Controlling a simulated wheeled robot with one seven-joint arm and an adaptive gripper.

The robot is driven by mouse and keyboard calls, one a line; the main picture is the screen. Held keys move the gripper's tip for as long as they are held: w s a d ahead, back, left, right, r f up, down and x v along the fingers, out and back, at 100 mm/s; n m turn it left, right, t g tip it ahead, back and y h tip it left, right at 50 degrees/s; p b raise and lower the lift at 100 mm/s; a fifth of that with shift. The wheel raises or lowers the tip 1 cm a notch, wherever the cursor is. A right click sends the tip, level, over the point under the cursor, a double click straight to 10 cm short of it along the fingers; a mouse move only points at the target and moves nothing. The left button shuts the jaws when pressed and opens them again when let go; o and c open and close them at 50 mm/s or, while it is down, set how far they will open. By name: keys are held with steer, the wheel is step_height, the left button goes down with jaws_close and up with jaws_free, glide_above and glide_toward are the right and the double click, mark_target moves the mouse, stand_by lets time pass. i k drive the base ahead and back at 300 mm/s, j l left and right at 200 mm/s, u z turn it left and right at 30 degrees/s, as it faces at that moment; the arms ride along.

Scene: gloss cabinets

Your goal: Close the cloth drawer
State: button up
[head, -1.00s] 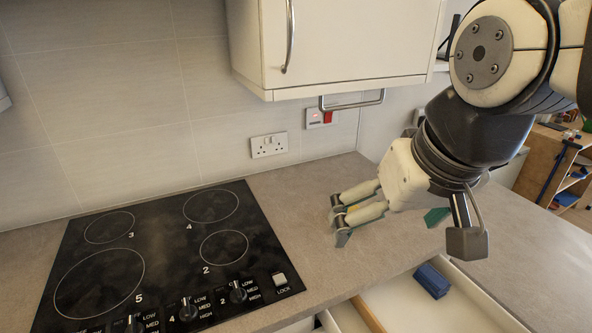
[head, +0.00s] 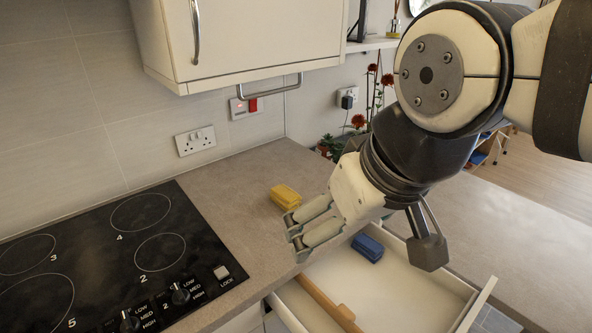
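The open drawer (head: 408,291) lies below the worktop, right of the hob. It has a pale interior, and its front panel (head: 474,306) shows at lower right, pulled out from the counter. A small blue block-like item (head: 367,247) and a long wooden piece (head: 322,301) lie inside it. I cannot make out a cloth. My gripper (head: 297,236) hangs over the worktop edge at the drawer's back left, apart from the drawer front. Its two fingers point left and sit close together from this angle. I see nothing between them, and the gap is unclear.
A yellow item (head: 285,196) stands on the worktop (head: 243,170) just behind my fingers. The black hob (head: 95,262) is at left. A wall cabinet (head: 245,35) with a rail beneath hangs above. Open floor (head: 555,175) shows at far right.

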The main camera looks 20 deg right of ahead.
mark_target(391, 295)
steer(key=k+j+z, duration=0.1)
steer(key=k+z, duration=0.25)
steer(key=z, duration=0.15)
steer(key=k+l+z, duration=0.1)
steer(key=k+z, duration=0.25)
steer(key=z, duration=0.15)
